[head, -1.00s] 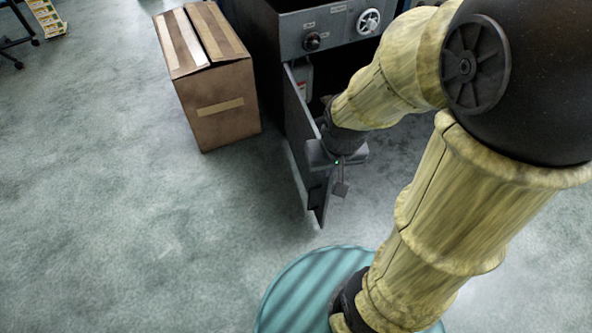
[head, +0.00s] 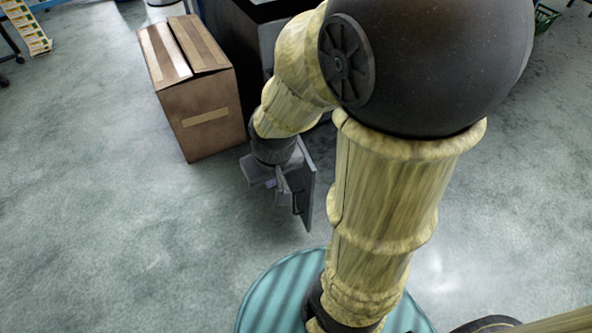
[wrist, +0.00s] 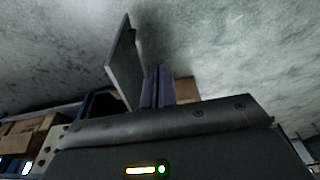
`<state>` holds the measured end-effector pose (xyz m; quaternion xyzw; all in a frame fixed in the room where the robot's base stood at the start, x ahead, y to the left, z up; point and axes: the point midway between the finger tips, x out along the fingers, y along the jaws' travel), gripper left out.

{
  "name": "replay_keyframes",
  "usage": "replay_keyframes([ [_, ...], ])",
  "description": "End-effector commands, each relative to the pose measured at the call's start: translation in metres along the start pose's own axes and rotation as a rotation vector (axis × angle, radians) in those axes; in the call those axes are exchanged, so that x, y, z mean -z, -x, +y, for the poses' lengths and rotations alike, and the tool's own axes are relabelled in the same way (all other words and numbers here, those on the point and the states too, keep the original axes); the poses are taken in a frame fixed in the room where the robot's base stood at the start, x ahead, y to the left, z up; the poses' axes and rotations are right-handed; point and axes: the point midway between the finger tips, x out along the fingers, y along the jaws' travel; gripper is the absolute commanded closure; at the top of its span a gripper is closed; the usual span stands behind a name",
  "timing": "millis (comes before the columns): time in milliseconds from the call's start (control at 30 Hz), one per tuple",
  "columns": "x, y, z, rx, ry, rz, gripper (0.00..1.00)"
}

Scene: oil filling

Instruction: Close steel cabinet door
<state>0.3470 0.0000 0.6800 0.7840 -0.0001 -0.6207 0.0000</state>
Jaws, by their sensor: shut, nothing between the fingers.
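The steel cabinet (head: 269,22) is dark and stands at the top centre of the head view, mostly hidden behind my arm. Its grey door (head: 309,188) stands open, swung out toward me, with a dark handle-like part low on it. In the wrist view the door (wrist: 124,62) is a thin upright panel left of my fingers. My gripper (head: 283,192) is shut and empty, just left of the door in the head view. Its fingers (wrist: 158,88) show side by side in the wrist view. I cannot tell whether they touch the door. The hinge is hidden behind my arm.
A taped cardboard box (head: 196,95) stands on the floor left of the cabinet, close to my wrist. The grey floor (head: 90,200) is clear to the left and front. A green basket (head: 545,18) is at the far right.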

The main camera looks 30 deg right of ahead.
Motion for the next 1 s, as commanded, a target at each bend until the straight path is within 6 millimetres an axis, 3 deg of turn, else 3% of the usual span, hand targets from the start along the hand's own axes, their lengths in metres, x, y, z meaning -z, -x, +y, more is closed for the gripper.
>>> replay_keyframes([
  [167,0.003,-0.001,-0.001,-0.001,0.018,-0.01,1.0],
  [367,0.02,-0.014,-0.002,-0.012,0.143,-0.088,1.0],
  [1000,0.076,-0.118,0.011,-0.213,0.939,-0.541,1.0],
])
